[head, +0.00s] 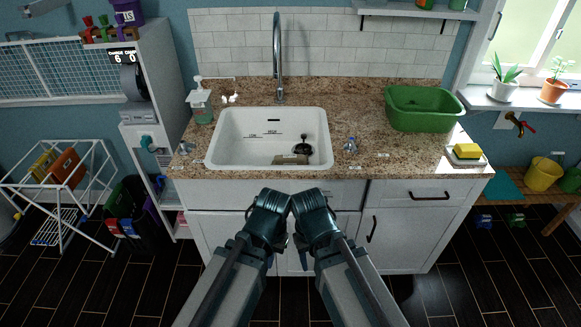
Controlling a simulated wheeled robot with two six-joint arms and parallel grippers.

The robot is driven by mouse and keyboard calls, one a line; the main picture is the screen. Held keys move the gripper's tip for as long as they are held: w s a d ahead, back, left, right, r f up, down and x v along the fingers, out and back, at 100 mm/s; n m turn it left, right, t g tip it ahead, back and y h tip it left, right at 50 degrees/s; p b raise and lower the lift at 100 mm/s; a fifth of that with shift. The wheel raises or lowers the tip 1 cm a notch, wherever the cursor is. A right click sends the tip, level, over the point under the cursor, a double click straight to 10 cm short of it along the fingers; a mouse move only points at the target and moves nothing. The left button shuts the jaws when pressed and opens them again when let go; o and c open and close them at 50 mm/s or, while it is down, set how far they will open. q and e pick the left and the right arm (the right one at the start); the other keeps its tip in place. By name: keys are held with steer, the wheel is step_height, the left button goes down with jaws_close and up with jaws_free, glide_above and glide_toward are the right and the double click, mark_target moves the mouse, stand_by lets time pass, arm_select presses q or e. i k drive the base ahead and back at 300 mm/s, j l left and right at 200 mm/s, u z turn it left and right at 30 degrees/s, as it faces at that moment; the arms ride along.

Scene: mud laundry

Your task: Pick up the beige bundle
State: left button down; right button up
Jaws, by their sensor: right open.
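A small beige bundle (290,159) lies on the floor of the white sink (222,150), against its front wall. The sink's front edge seems to hide its lower part. A black round-based object (302,147) stands just right of it in the sink. My two arms reach up from the bottom of the view, side by side in front of the cabinet. My right gripper (302,240) is open, apart from the bundle and in front of the counter. My left gripper's fingers are hidden behind its own wrist, so its state does not show.
A tall faucet (278,60) rises behind the sink. A soap bottle (201,105) stands left, a green tub (424,108) and yellow sponge (467,151) right. The granite counter (400,160) has clear room right of the sink. A drying rack (60,180) stands at far left.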

mark_target(284, 159)
steer(key=i+j, duration=0.15)
steer(key=j, duration=0.15)
steer(key=i+j, duration=0.15)
steer(key=j, duration=0.15)
steer(key=i+j, duration=0.15)
steer(key=j, duration=0.15)
steer(key=i+j, duration=0.15)
steer(key=j, duration=0.2)
steer(key=i+j+z, duration=0.2)
steer(key=j+z, duration=0.2)
steer(key=z, duration=1.25)
steer(key=i, duration=0.45)
